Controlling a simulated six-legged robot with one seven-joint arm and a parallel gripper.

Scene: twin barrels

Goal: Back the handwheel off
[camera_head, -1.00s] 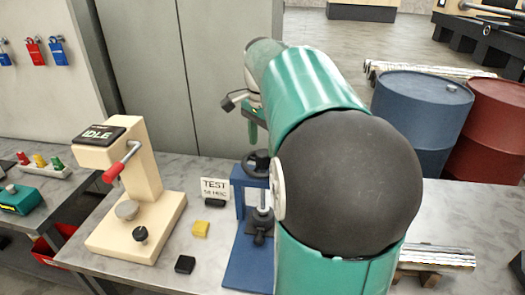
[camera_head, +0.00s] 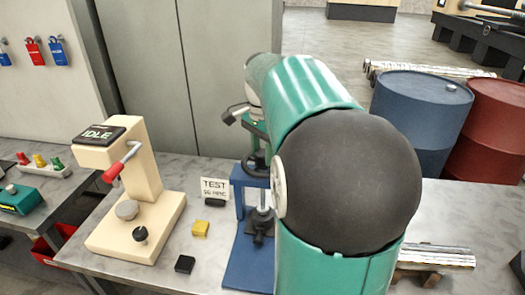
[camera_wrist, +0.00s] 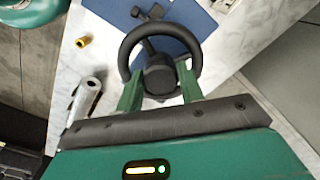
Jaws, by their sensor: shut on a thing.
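The black handwheel (camera_head: 249,166) tops the blue screw stand (camera_head: 243,215) on the bench, partly hidden by my arm. In the wrist view the handwheel (camera_wrist: 127,48) shows as a dark ring with a thick round hub (camera_wrist: 159,75). My gripper (camera_wrist: 160,88) has its two green fingers on either side of the wheel's near part, by the hub, and is shut on it. The exact contact points are hard to see. In the head view my gripper (camera_head: 255,143) is just above the wheel, mostly hidden by my arm.
Left of the stand is a cream tester (camera_head: 145,190) with an IDLE screen and red-gripped lever.

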